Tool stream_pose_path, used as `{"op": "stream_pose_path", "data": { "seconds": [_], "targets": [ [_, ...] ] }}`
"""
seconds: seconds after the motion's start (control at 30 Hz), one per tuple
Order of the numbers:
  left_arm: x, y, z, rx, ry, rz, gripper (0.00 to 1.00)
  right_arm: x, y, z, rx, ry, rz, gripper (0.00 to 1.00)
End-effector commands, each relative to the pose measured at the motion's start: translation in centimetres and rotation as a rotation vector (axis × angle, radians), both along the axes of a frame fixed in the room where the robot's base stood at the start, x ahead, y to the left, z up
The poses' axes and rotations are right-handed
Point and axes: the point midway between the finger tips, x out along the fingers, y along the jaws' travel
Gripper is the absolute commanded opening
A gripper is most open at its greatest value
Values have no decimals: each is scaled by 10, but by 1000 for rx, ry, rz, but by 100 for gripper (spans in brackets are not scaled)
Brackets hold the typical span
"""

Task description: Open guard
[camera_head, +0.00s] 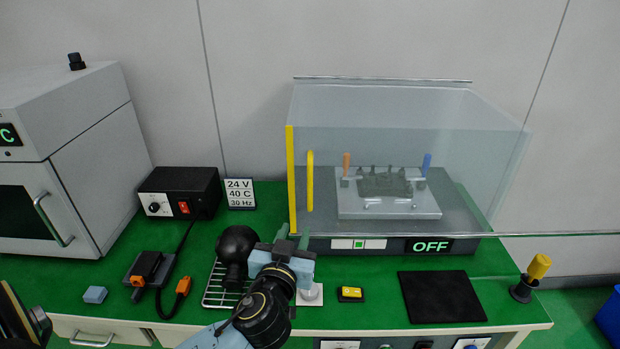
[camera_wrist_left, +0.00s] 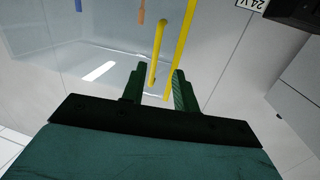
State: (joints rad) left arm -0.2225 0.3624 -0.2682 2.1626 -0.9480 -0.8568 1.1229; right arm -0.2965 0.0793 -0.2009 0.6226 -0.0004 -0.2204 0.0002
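The clear guard (camera_head: 400,110) stands over a grey fixture plate (camera_head: 390,207) at the back right of the bench and looks closed. It has a yellow edge strip (camera_head: 292,180) on its left and a yellow bar handle (camera_head: 310,180) beside the strip. My left gripper (camera_head: 292,237) is in front of and below the handle, fingers pointing toward the guard. In the left wrist view the gripper (camera_wrist_left: 157,85) is open, and the handle (camera_wrist_left: 157,52) appears in line with the gap between its fingers. I cannot tell whether they touch. My right gripper is not in view.
A base panel reads OFF (camera_head: 430,246). A black power supply (camera_head: 180,192) and a label card (camera_head: 240,194) stand left of the guard.

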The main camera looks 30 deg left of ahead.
Motion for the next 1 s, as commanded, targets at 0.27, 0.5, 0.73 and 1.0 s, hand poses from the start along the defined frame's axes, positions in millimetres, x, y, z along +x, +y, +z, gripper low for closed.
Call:
{"op": "stream_pose_path", "data": {
  "seconds": [0.27, 0.5, 0.73, 1.0],
  "targets": [
    [20, 3, 26, -5, -85, -13, 30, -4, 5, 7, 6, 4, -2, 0],
    [66, 21, 26, -2, -83, -12, 30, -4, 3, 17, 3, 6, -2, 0],
    [105, 36, 26, -5, -82, -11, 30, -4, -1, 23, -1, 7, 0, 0],
    [127, 43, 24, -8, -81, -13, 30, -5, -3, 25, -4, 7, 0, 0]
  ]
}}
